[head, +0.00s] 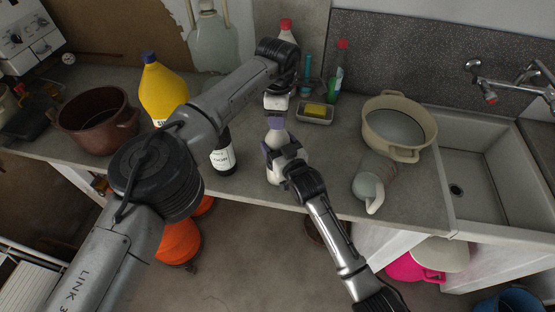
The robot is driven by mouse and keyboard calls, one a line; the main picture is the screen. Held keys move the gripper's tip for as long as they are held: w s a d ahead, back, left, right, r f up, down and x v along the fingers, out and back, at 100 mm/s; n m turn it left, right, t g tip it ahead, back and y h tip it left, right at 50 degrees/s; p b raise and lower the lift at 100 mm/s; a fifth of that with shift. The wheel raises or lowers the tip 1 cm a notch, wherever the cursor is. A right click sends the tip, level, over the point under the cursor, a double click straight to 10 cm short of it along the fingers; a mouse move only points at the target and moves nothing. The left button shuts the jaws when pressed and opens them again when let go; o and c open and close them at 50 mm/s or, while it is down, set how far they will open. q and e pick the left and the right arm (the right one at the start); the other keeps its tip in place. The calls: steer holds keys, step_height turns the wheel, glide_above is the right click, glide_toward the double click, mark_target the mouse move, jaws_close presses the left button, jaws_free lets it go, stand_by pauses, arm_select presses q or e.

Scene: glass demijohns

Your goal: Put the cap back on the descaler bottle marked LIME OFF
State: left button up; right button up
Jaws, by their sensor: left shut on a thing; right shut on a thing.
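A white bottle (273,174) stands near the front edge of the counter, and it looks upright. Any lettering on it is hidden or too small to read, so I cannot confirm LIME OFF. My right gripper (281,150) comes from the lower right and is shut around the bottle's upper body. My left gripper (276,122) reaches over from the left and points down just above the bottle's neck. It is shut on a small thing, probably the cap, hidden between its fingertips. I cannot tell whether that thing touches the neck.
A dark bottle with a white label (223,158) stands close on the left, partly behind my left arm. A yellow bottle (162,88) and brown pot (97,122) stand further left. A sponge tray (326,118), beige pot (370,131), jug (367,187) and sink (490,185) lie right.

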arm_select(q)
steer(key=shift+m, duration=0.9)
steer(key=o, duration=1.1)
steer(key=shift+r, duration=0.1)
steer(key=shift+r, duration=3.65)
arm_select(e)
steer(key=o, duration=1.7)
steer(key=shift+o, duration=0.2)
arm_select(q)
steer(key=shift+r, duration=0.2)
arm_select(e)
steer(key=v, duration=1.4)
